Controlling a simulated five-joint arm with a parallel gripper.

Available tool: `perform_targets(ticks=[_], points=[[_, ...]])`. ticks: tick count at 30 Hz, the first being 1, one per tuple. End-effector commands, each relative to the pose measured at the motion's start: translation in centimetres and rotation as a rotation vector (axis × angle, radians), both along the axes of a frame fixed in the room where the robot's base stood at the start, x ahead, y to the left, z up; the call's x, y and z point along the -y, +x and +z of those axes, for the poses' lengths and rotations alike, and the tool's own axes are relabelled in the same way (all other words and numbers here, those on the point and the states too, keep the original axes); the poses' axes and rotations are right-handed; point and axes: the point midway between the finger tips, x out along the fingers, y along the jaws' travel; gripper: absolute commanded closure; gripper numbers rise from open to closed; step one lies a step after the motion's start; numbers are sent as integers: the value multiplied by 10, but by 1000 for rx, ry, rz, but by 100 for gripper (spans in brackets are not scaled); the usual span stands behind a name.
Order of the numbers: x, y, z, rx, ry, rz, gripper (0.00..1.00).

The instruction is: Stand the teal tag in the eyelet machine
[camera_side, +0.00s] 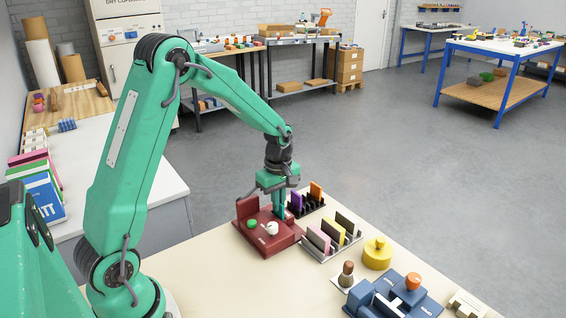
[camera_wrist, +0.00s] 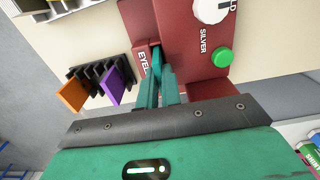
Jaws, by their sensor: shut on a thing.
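The eyelet machine is a dark red block (camera_side: 256,240) on the bench in the side view, with a green button and a white knob. In the wrist view its red body (camera_wrist: 205,60) carries the letters "EYEL" and "SILVER". My gripper (camera_side: 279,213) points down at the machine's right part. In the wrist view my gripper (camera_wrist: 160,75) is shut on the teal tag (camera_wrist: 156,58), a narrow strip between the fingers beside the "EYEL" lettering. Its colour is close to the fingers', and its lower end is hidden, so I cannot tell whether it is seated.
A black rack (camera_wrist: 95,72) with a purple tag (camera_wrist: 117,87) and an orange tag (camera_wrist: 72,96) stands close beside the machine. A grey rack (camera_side: 327,252) holds several tags. A yellow round object (camera_side: 377,254) and a blue machine (camera_side: 385,297) stand farther right.

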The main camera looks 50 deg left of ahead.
Motion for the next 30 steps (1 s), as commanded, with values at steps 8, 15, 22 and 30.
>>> perform_targets(ticks=[8, 15, 22, 30], points=[[0, 0, -4, -1, 0, 0, 100], [0, 0, -8, -2, 0, 0, 100], [0, 0, -11, -1, 0, 0, 100], [0, 0, -12, 0, 0, 0, 85]])
